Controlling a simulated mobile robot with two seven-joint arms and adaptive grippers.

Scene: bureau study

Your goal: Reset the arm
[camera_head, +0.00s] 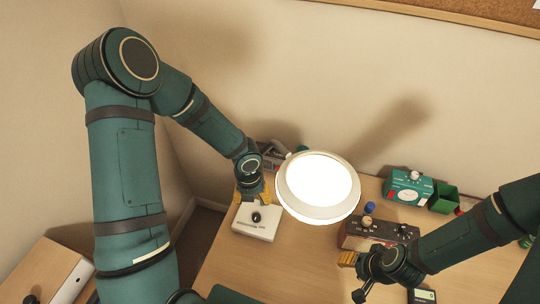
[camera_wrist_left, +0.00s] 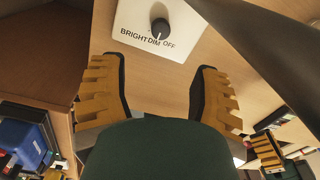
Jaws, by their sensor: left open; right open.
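My left arm comes in from the left, and its gripper (camera_head: 252,194) is just behind and above a white dimmer box (camera_head: 256,228) on the desk. In the left wrist view the gripper (camera_wrist_left: 160,88) is open, its two yellow-padded fingers well apart with nothing between them. The box there (camera_wrist_left: 140,16) shows a black knob and the words BRIGHT, DIM and OFF; its far part is cut off. My right gripper (camera_head: 356,274) is open over the desk's front right. I see nothing held in it.
A lit round white lamp (camera_head: 317,186) stands over the desk (camera_head: 300,262) between the arms. A brown box with knobs (camera_head: 368,232), a teal device (camera_head: 408,188) and a green bin (camera_head: 443,198) stand at the right. A wall closes off the back.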

